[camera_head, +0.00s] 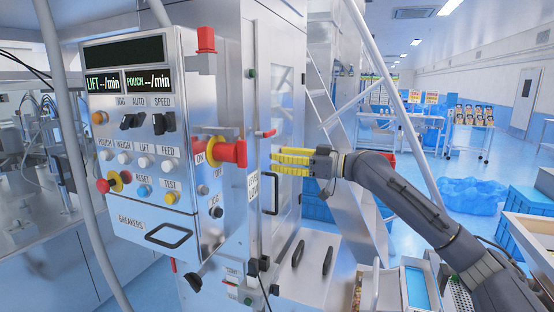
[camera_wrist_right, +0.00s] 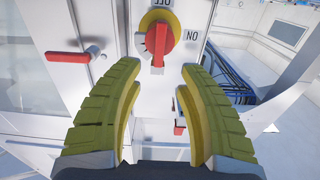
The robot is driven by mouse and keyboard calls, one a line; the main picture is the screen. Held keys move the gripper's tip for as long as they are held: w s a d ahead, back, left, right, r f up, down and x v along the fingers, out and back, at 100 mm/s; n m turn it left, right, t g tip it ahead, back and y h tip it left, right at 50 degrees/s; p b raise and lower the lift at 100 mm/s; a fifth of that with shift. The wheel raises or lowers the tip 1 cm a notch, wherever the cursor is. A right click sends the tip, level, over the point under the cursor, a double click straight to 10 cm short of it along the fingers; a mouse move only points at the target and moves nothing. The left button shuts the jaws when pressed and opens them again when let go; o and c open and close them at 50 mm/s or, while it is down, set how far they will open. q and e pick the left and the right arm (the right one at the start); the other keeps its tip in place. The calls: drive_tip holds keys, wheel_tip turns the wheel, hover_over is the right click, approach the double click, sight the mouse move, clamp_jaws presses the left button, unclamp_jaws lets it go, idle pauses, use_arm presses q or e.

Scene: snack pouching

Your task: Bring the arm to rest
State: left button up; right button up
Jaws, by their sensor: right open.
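My right gripper (camera_head: 276,162) has yellow-padded fingers and stands in front of the machine cabinet, to the right of the red rotary switch (camera_head: 228,152). In the right wrist view, my right gripper (camera_wrist_right: 156,85) is open and empty. The red switch handle (camera_wrist_right: 159,42) on its yellow plate lies just beyond the fingertips and points up and down there, with an ON label beside it. The fingers appear apart from the switch. My left gripper is not in view.
A control panel (camera_head: 145,185) with buttons and displays is at left. A red-handled door latch (camera_wrist_right: 75,57) is left of the switch. Carts with snack packs (camera_head: 470,118) and blue bags (camera_head: 470,195) stand back right. A tray (camera_head: 417,287) is below my right arm.

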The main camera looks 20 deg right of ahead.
idle(0.3)
